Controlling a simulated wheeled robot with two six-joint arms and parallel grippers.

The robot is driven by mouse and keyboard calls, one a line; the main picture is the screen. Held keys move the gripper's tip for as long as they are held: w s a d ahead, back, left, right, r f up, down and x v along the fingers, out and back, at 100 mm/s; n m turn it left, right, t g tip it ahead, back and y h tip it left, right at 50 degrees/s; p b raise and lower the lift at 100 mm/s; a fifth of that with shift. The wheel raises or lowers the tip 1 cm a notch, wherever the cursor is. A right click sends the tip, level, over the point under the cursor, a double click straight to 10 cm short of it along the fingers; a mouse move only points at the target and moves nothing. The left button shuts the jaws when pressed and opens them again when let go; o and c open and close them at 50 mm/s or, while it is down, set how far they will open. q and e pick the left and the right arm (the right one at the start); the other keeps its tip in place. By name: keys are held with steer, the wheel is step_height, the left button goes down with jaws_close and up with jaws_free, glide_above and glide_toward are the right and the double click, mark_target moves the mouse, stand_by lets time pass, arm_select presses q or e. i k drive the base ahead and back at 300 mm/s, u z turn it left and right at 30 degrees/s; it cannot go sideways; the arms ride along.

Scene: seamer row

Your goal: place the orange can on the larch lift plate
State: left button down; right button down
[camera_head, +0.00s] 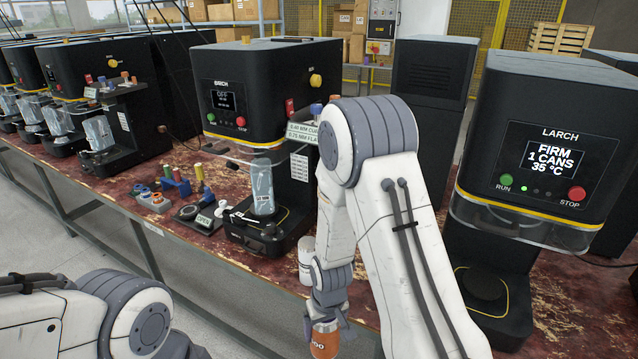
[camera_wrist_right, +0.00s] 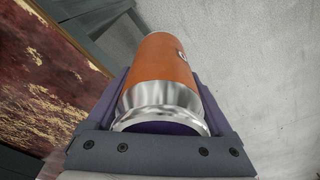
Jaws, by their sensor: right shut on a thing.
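The orange can (camera_head: 325,341) has an orange band and a bare silver end. My right gripper (camera_head: 327,318) is shut on it, and the can hangs just off the front edge of the bench in the head view. In the right wrist view the orange can (camera_wrist_right: 165,75) lies between the two fingers of my right gripper (camera_wrist_right: 160,115). The larch machine (camera_head: 545,150) stands at the right with a lit screen reading "FIRM 1 CANS 35 °C". Its round dark lift plate (camera_head: 482,284) is below the clear guard and looks empty. My left gripper is out of view.
The red worn bench (camera_head: 590,320) has bare surface right of the larch base.

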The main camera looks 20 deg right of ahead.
mark_target(484, 281)
steer(key=z, duration=0.2)
steer(key=k, duration=0.5)
steer(key=z, duration=0.6)
steer(key=k, duration=0.8)
steer(key=z, duration=1.05)
steer(key=i, duration=1.2)
steer(key=u, duration=0.05)
